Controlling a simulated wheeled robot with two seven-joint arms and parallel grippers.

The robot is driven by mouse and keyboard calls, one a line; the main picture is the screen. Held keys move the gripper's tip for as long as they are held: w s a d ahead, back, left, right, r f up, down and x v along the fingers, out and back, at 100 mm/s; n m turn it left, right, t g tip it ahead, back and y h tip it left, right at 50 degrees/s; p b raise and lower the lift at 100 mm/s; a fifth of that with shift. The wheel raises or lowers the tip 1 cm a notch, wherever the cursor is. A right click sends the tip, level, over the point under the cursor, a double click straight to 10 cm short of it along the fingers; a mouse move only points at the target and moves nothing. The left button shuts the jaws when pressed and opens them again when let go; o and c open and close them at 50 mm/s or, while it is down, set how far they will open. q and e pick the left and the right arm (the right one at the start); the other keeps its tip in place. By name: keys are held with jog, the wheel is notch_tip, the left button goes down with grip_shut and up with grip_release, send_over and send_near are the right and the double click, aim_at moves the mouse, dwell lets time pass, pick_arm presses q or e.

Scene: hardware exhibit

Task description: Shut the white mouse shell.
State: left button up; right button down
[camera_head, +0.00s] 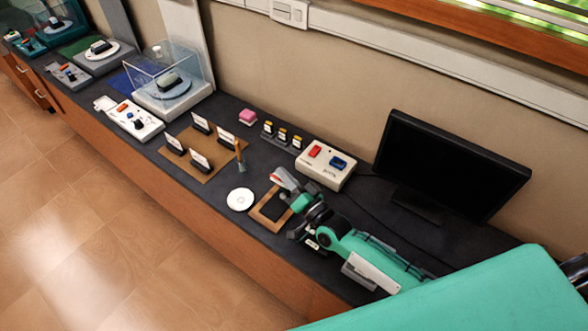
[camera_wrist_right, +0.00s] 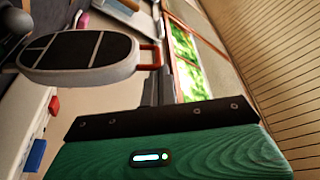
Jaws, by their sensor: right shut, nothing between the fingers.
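The white mouse shell (camera_head: 281,175) stands raised and tilted over the wooden board (camera_head: 262,219) with its dark pad, near the counter's front. In the right wrist view the shell (camera_wrist_right: 128,70) appears as a white oval rim with a dark, ribbed inner face and a red loop at one end. My right gripper (camera_head: 292,199) is shut and empty, close beside the shell. Whether they touch I cannot tell. The gripper and arm hide part of the board. My left gripper is out of view.
A white disc (camera_head: 240,200) lies left of the board. A cream box (camera_head: 325,166) with red and blue switches stands behind it, and a black monitor (camera_head: 450,165) to the right. A brown mat (camera_head: 200,150) with small cards lies to the left.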

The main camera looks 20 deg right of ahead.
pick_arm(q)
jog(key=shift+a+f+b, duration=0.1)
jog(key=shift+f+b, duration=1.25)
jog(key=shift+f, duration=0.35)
pick_arm(e)
jog(key=shift+s+a+f+n+y, duration=0.3)
jog(key=shift+s+a+f+n, duration=0.4)
jog(key=shift+a+f+n, duration=0.2)
jog(key=shift+s+a+f+n+y, duration=0.3)
jog(key=shift+s+a+f+n, duration=0.45)
jog(key=shift+a+n, duration=0.2)
